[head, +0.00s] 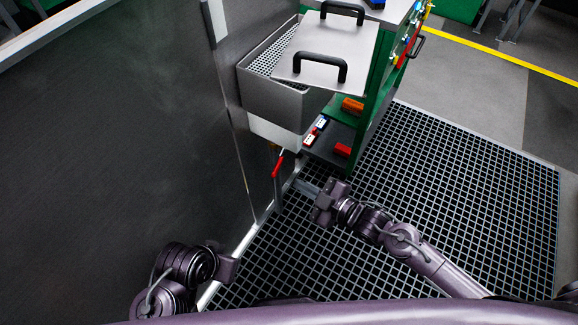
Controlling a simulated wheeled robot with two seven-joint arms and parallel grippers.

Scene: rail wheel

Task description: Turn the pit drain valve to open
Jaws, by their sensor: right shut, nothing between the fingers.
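The pit drain valve shows as a red lever handle (278,166) low on the wall, below a grey sink-like box. The lever is tilted, running from upper right to lower left, with a small brass-coloured part near its top. My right gripper (299,185) is shut and empty, its fingers pointing left toward the lever. It appears just right of the lever's lower end; I cannot tell whether they touch. My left gripper (228,268) is low near the wall's foot, away from the valve, and its fingers are not clear.
A grey perforated box (270,95) with a handled metal lid (325,52) overhangs the valve. A green shelf cart (375,105) with red and orange items stands to its right. The dark wall (120,140) bounds the left. The grated floor (470,190) is clear at right.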

